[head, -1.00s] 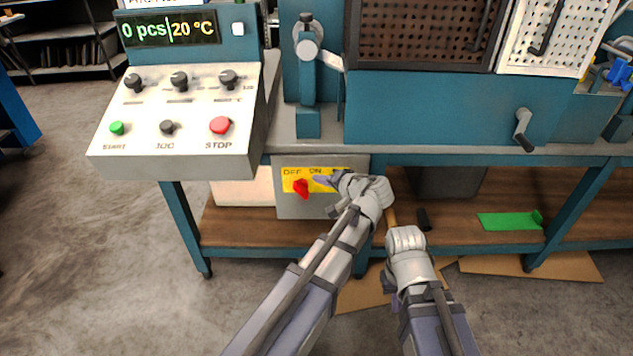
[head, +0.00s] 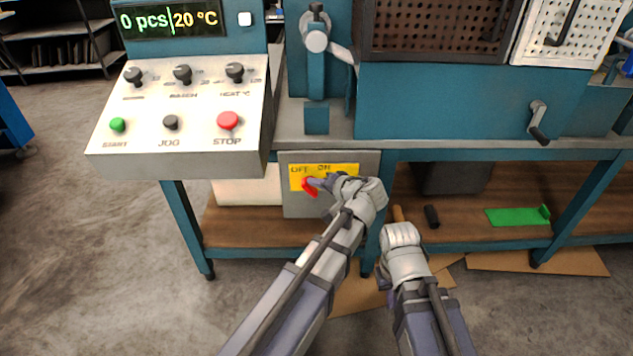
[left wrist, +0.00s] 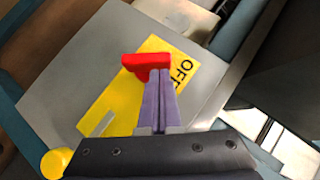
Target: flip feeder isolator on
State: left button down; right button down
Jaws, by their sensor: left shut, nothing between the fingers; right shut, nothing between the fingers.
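The feeder isolator is a grey box (head: 300,209) under the bench with a yellow plate (head: 350,169) marked OFF and ON. Its red handle (head: 309,188) is at the left of the plate, tilted, its upper end toward OFF. In the left wrist view the red handle (left wrist: 146,64) lies right at the fingertips, beside the OFF lettering. My left gripper (head: 316,182) is shut and empty, its tips touching or almost touching the handle; I cannot tell which. My right gripper (head: 396,230) is low, right of the box, its fingers mostly hidden.
The control panel (head: 190,110) with knobs and buttons overhangs at upper left. The bench edge (head: 450,155) runs above the isolator. A green piece (head: 517,216) and a dark object (head: 432,217) lie on the wooden shelf (head: 470,232).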

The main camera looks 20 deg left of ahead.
aim_at(302, 183)
pick_arm(q)
jog(key=shift+a+r+h+p, duration=0.2)
jog(key=shift+h+p, duration=0.2)
jog(key=shift+p, duration=0.15)
jog(key=a+n+h+p, duration=0.1)
jog(key=h+p, duration=0.1)
jog(key=s+a+n+h+p, duration=0.1)
jog(key=n+h+p, duration=0.1)
jog(key=shift+a+t, duration=0.1)
jog(key=shift+t, duration=0.2)
jog(key=shift+w+a+f+h, duration=0.1)
jog(key=shift+a+f+h, duration=0.05)
jog(key=shift+h, duration=0.25)
jog(key=shift+a, duration=0.1)
jog(key=shift+a+f, duration=0.15)
jog(key=shift+a, duration=0.1)
dwell(0.4)
